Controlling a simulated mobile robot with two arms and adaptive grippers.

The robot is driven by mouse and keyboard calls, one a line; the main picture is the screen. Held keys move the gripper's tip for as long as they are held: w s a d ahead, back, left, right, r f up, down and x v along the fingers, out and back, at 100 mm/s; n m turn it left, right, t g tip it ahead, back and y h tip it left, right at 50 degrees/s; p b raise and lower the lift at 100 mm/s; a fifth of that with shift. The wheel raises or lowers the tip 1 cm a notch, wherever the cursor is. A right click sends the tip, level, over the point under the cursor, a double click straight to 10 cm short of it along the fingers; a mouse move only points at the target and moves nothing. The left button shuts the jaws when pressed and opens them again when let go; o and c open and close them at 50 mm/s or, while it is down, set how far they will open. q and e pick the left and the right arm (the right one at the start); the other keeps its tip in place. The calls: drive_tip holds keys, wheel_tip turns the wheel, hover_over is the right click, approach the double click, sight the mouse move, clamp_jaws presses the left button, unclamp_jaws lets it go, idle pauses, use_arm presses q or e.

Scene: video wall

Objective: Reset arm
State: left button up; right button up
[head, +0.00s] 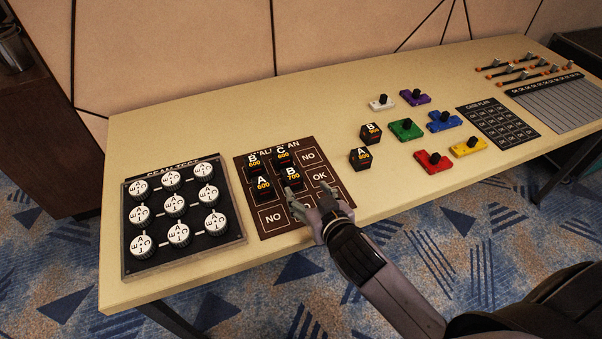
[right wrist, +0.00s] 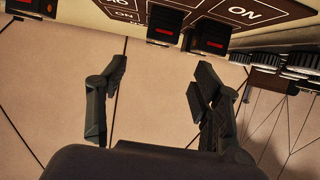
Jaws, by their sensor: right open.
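My right gripper (head: 308,206) is over the front part of the brown wall plan board (head: 283,227) in the head view. Its fingers are apart and nothing is between them. In the right wrist view the open right gripper (right wrist: 158,80) shows two dark fingers with the pale wall beyond them. The black block marked B 700 (head: 292,175) stands on the board just behind the fingers. Other black blocks stand beside it, marked A 600 (head: 263,187), B 600 (head: 254,161) and C 600 (head: 283,156). My left gripper is not in either view.
A dark board with several white round knobs (head: 174,205) lies at the left. Two black blocks (head: 361,157) stand right of the plan board. The beige table (head: 330,110) is clear behind.

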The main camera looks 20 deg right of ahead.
drive_tip(key=s+d+f+n+g, duration=0.15)
drive_tip(key=s+f+g, duration=0.35)
drive_tip(key=s, duration=0.6)
drive_tip(key=s+d+f+g, duration=0.2)
drive_tip(key=s+f+g, duration=0.25)
drive_tip(key=s, duration=0.65)
wheel_tip(320, 180, down, 26)
drive_tip(key=s+g, duration=0.1)
drive_tip(key=g, duration=0.1)
drive_tip(key=s+d+f+p, duration=0.1)
drive_tip(key=s+d+f, duration=0.1)
drive_tip(key=s+f, duration=1.2)
drive_tip(key=s+g, duration=0.1)
drive_tip(key=s, duration=0.1)
drive_tip(key=shift+s+d+f, duration=0.25)
drive_tip(key=shift+s, duration=0.15)
